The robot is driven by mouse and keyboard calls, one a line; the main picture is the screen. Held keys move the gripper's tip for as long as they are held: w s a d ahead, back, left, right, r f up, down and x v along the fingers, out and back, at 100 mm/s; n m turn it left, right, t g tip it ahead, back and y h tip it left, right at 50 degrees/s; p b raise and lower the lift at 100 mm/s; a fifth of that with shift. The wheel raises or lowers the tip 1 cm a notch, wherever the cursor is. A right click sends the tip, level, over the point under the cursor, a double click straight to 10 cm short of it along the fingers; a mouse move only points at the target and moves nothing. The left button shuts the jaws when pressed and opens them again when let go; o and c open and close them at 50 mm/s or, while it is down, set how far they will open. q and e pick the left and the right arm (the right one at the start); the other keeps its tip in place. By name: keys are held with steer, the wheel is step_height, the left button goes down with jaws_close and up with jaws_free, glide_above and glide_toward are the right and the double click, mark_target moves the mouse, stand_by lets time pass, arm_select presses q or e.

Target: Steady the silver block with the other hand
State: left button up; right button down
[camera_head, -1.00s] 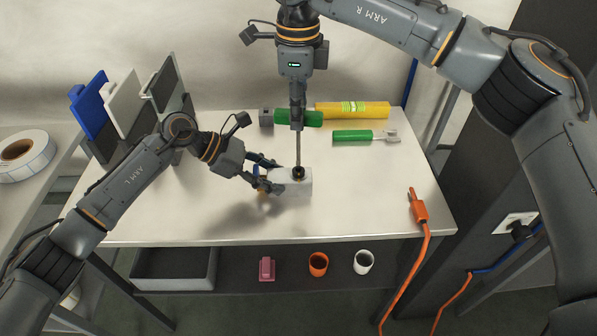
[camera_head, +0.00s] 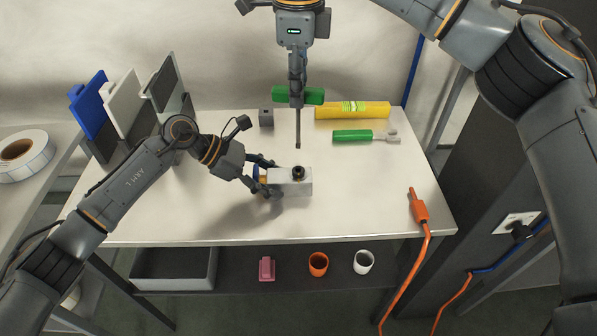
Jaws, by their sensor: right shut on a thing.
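The silver block (camera_head: 303,187) lies on the pale tabletop, with a dark round fitting (camera_head: 298,171) on its top. My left gripper (camera_head: 273,178) is at the block's left end, one finger towards the far side and one towards the near side. Whether its fingers press on the block I cannot tell. Something blue and yellow (camera_head: 262,174) shows between the fingers. My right gripper (camera_head: 297,95) is shut on a tool with a green crosswise handle (camera_head: 314,96). The tool's dark shaft (camera_head: 298,128) points straight down, its tip above the fitting and apart from it.
A small grey block (camera_head: 266,118), a yellow cylinder (camera_head: 365,110) and a green-handled tool (camera_head: 352,136) lie at the back. An orange plug (camera_head: 420,209) lies at the right edge. Upright panels (camera_head: 127,103) stand at the back left. The front right of the tabletop is clear.

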arm_select(q)
steer(key=shift+o, duration=0.2)
steer(key=shift+w+r, duration=0.15)
steer(key=shift+r, duration=0.1)
steer(key=shift+a+r, duration=0.15)
steer(key=shift+r, duration=0.1)
steer(key=v, duration=1.1)
steer(key=shift+a, duration=0.25)
